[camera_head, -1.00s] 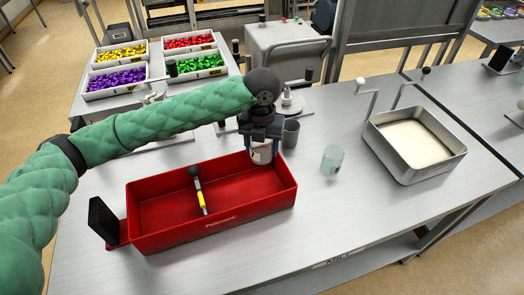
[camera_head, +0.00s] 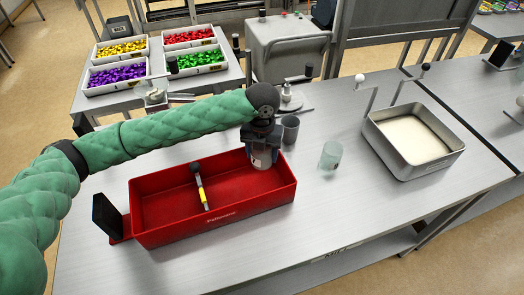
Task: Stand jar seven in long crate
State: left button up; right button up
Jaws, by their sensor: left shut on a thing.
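The long red crate (camera_head: 215,221) lies on the grey table, its long side facing me. My left gripper (camera_head: 262,146) comes in over the crate's right end and is shut on a pale jar (camera_head: 262,159). The jar is upright, its lower part below the level of the crate's back rim. I cannot tell whether its base touches the crate floor. Its dark marking is partly covered by the gripper and not readable. My right gripper is not in view.
A dark grey cup (camera_head: 290,129) stands close behind the crate's right end. A clear glass jar (camera_head: 330,156) and a metal tray (camera_head: 414,138) stand to the right. Free table lies in front.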

pick_arm(q)
jog(key=shift+f, duration=0.35)
jog(key=o, duration=0.7)
jog(key=shift+r, duration=0.15)
jog(key=shift+r, duration=0.6)
notch_tip(320, 180, up, 10)
jog(key=b, duration=0.4)
jog(key=shift+r, duration=0.9)
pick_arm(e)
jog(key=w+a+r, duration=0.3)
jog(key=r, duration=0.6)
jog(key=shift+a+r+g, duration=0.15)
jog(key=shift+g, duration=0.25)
pick_arm(q)
jog(key=shift+f, duration=0.1)
